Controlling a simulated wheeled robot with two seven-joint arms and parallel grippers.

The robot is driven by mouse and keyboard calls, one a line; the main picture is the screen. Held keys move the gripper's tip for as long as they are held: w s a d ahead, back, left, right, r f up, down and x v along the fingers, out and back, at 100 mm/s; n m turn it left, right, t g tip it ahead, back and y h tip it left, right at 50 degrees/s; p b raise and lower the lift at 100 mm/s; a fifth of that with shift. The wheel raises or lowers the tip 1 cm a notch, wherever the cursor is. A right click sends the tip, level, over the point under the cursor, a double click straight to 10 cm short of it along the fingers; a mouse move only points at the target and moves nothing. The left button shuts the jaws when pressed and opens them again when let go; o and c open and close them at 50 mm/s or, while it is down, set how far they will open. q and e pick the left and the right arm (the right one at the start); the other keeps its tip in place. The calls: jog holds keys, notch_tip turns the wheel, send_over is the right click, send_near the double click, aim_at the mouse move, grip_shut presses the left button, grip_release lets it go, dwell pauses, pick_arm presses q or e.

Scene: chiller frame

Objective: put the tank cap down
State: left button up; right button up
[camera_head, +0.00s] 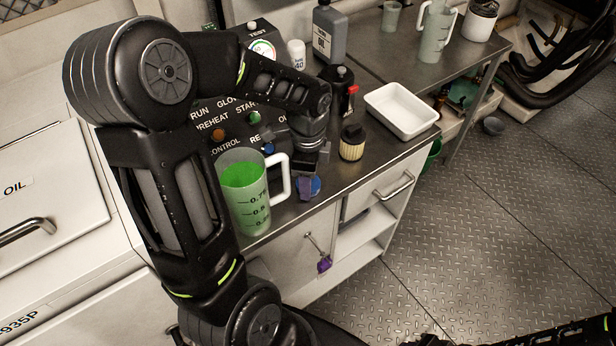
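A blue cap (314,188) with a purple part on it shows near the front edge of the dark metal counter, just right of the green-filled jug; I take it to be the tank cap. My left gripper (304,176) points down right above the cap, and its fingertips overlap the cap in this view. The fingers are dark and small here, so I cannot tell whether they grip the cap or are apart from it. I also cannot tell whether the cap rests on the counter. Part of my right arm shows at the bottom right; its gripper is not visible.
A clear jug (247,205) of green liquid stands close left of the cap. A yellowish filter (352,144), a dark bottle (337,85) and a white tray (400,110) stand behind and right. A control panel (222,118) is at the back left.

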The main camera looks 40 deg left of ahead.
pick_arm(q)
jog(key=shift+f, duration=0.15)
jog(key=o, duration=1.3)
notch_tip(320, 180, up, 12)
jog(key=shift+r+b, duration=0.2)
jog(key=shift+b, duration=0.3)
